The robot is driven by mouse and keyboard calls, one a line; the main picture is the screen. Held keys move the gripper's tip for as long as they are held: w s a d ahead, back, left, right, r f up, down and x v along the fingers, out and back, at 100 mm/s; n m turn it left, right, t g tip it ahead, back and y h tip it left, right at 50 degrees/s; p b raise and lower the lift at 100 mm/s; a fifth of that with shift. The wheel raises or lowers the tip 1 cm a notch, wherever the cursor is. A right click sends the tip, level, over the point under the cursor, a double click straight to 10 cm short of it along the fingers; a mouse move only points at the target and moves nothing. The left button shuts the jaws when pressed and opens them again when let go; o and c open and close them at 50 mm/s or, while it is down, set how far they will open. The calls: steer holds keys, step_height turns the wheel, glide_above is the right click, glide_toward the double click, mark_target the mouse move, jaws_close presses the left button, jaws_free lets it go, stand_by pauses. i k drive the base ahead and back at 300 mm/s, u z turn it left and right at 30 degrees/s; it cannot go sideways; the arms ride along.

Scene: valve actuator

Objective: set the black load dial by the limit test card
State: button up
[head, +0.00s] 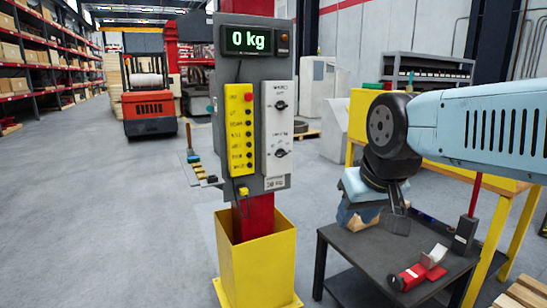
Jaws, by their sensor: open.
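A white panel (277,135) on the right of the grey board carries an upper black dial (281,105) and a lower black dial (281,153). Their lettering is too small to read, so I cannot tell which is the load dial or exactly where either points. A display (247,40) above reads "0 kg" in green. I cannot make out a limit test card. A small label (275,183) sits at the panel's foot. My gripper (396,218) hangs open, pointing down over the dark cart, right of the panel and apart from it. Its fingers are partly hidden.
A yellow button box (240,130) is beside the white panel. A yellow guard (256,262) surrounds the red post's foot. The dark cart (345,243) bears a red tool (408,277) and other items. A forklift (148,100) stands behind left; the left floor is clear.

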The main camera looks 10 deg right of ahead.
mark_target(280, 153)
steer(key=i, duration=0.85)
steer(key=z, duration=0.05)
